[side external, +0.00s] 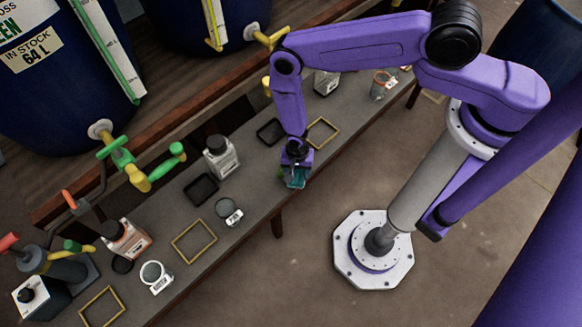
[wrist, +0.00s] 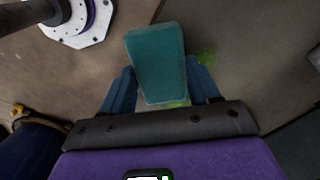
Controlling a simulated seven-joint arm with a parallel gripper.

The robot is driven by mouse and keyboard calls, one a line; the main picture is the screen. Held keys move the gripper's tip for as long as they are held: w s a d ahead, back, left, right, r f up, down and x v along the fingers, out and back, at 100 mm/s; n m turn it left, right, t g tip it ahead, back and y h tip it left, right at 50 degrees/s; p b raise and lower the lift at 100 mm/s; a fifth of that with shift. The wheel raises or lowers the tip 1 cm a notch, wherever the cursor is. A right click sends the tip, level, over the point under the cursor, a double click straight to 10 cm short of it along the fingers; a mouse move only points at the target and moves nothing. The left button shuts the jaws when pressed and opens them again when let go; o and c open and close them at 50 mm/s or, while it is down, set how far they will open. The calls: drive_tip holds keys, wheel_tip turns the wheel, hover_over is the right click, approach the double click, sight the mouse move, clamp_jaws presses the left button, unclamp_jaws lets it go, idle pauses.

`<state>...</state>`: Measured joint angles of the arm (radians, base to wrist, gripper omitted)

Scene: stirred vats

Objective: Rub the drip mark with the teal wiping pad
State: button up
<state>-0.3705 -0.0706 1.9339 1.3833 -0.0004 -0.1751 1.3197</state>
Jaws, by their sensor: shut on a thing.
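The teal wiping pad (wrist: 155,62) is between the two blue fingers of my gripper (wrist: 161,80) in the wrist view, and the fingers are shut on it. In the side view, the pad (side external: 297,181) shows under my gripper (side external: 296,160), low at the front edge of the grey bench. A light green drip mark (wrist: 206,57) shows beside the pad, near the right finger, with another bit of green near the pad's lower edge. The pad and fingers hide part of the mark. I cannot tell whether the pad touches the surface.
The bench (side external: 255,190) carries a yellow frame (side external: 322,118) and a black tray (side external: 270,118) near my gripper. A white bottle (side external: 221,157), another yellow frame (side external: 213,233) and a small labelled jar (side external: 231,214) stand left. Blue vats (side external: 60,85) with taps line the back.

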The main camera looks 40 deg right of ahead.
drive_tip(key=shift+d, duration=0.55)
drive_tip(key=shift+w, duration=2.25)
drive_tip(key=shift+s, duration=0.15)
drive_tip(key=shift+w+d+f, duration=0.1)
drive_tip(key=shift+w+d, duration=0.4)
drive_tip(key=shift+w, duration=0.3)
drive_tip(key=shift+w+a, duration=0.25)
drive_tip(key=shift+w, duration=0.35)
drive_tip(key=shift+w+a, duration=0.25)
drive_tip(key=shift+w, duration=0.3)
drive_tip(key=shift+s+d, duration=0.25)
drive_tip(key=shift+d, duration=0.85)
drive_tip(key=shift+w, duration=0.3)
drive_tip(key=shift+s+r, duration=0.15)
drive_tip(key=shift+r, duration=0.05)
drive_tip(key=shift+s+a, duration=0.15)
drive_tip(key=shift+s, duration=0.4)
drive_tip(key=shift+s+a, duration=0.15)
drive_tip(key=shift+s, duration=0.35)
drive_tip(key=shift+s+d+f, duration=0.1)
drive_tip(key=shift+d, duration=0.05)
drive_tip(key=shift+s+d, duration=0.1)
drive_tip(key=shift+s, duration=3.1)
drive_tip(key=shift+w+r, duration=0.2)
drive_tip(key=shift+r, duration=0.4)
drive_tip(key=shift+w+r, duration=0.2)
drive_tip(key=shift+r, duration=3.25)
